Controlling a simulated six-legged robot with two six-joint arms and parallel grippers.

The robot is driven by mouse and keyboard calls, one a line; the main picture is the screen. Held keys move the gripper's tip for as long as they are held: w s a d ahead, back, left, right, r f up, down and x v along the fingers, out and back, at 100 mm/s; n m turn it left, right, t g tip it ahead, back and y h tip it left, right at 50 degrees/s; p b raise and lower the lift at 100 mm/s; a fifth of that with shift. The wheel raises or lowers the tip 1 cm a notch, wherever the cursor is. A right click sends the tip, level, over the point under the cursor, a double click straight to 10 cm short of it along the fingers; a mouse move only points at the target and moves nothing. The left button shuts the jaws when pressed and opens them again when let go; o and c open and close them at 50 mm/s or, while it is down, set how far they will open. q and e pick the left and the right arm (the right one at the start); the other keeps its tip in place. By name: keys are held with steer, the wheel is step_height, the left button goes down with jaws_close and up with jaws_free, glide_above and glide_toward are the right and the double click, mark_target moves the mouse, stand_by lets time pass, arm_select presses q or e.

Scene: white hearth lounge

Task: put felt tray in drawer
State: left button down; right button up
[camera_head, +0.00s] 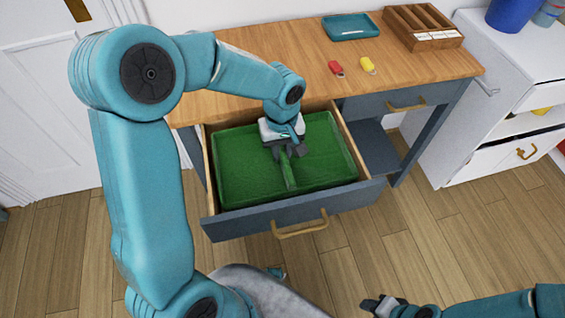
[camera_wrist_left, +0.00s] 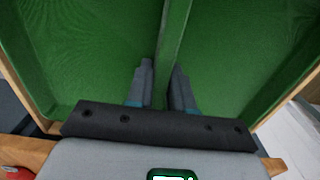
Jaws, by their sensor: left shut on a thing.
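The green felt tray (camera_head: 235,165) lies inside the open drawer (camera_head: 297,208) of the wood-topped desk, filling most of it. A raised divider runs across the tray's middle. My left gripper (camera_head: 283,155) reaches down into the drawer and is shut on this divider. In the left wrist view the two fingers (camera_wrist_left: 160,88) stand on either side of the green divider (camera_wrist_left: 174,45). Whether the tray rests fully on the drawer floor cannot be told. My right gripper (camera_head: 378,305) is low at the bottom right, away from the desk; its fingers are too small to judge.
On the desktop (camera_head: 250,60) are a teal tray (camera_head: 350,27), a red tag (camera_head: 336,68), a yellow tag (camera_head: 368,65) and a wooden organiser (camera_head: 424,27). A closed drawer (camera_head: 390,105) is right of the open one. A white cabinet (camera_head: 495,105) stands at right. Floor in front is clear.

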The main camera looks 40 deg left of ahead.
arm_select(q)
step_height(320, 180, down, 4)
steer(key=shift+s+f+b, duration=0.1)
steer(key=shift+b, duration=0.25)
steer(key=shift+f, duration=0.35)
steer(key=shift+f, duration=0.1)
steer(key=c, duration=1)
jaws_free()
